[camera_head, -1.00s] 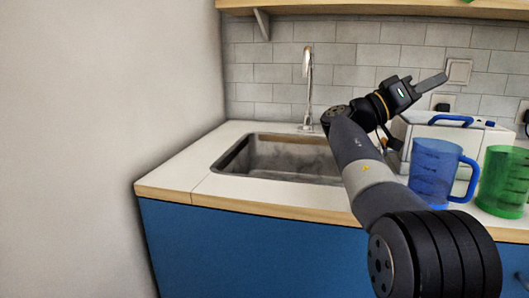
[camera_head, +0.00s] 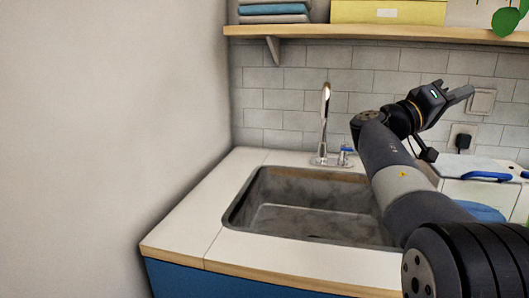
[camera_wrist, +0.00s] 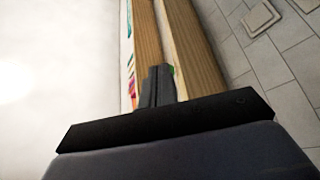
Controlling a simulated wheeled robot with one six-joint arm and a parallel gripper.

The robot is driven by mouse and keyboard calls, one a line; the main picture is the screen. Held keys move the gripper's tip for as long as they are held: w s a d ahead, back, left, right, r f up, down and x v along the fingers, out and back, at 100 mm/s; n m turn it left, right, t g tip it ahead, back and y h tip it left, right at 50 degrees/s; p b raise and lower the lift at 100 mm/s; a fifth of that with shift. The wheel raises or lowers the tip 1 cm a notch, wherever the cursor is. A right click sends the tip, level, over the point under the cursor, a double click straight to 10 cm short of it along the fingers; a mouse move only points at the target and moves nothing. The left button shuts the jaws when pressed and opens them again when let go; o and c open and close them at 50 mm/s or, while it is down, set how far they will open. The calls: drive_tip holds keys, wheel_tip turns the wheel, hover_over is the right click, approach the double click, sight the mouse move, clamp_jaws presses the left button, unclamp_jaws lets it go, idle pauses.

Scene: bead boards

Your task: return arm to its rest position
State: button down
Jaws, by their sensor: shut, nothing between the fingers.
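My gripper (camera_head: 466,92) is raised above the counter at the right of the head view, pointing up and to the right in front of the tiled wall. Its fingers are shut with nothing between them. In the wrist view the closed fingers (camera_wrist: 158,85) stand together, with wooden shelf edges behind them. My arm is bent and reaches up from the lower right, in front of the right side of the sink.
A sink (camera_head: 310,222) with a tall faucet (camera_head: 325,125) is set in the white counter (camera_head: 185,218). A wooden shelf (camera_head: 400,34) holding a yellow box (camera_head: 388,12) and folded cloths (camera_head: 274,10) runs above. A white appliance (camera_head: 482,180) with a blue handle stands behind my arm. A plain wall is at left.

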drive_tip(key=w+d+r+n+t+y+p, duration=0.1)
drive_tip(key=w+n+p, duration=0.7)
drive_tip(key=p, duration=1.4)
drive_tip(key=w+d+t+y, duration=0.1)
drive_tip(key=w+y, duration=0.1)
drive_tip(key=shift+d+r+y, duration=0.2)
drive_tip(key=shift+y, duration=0.1)
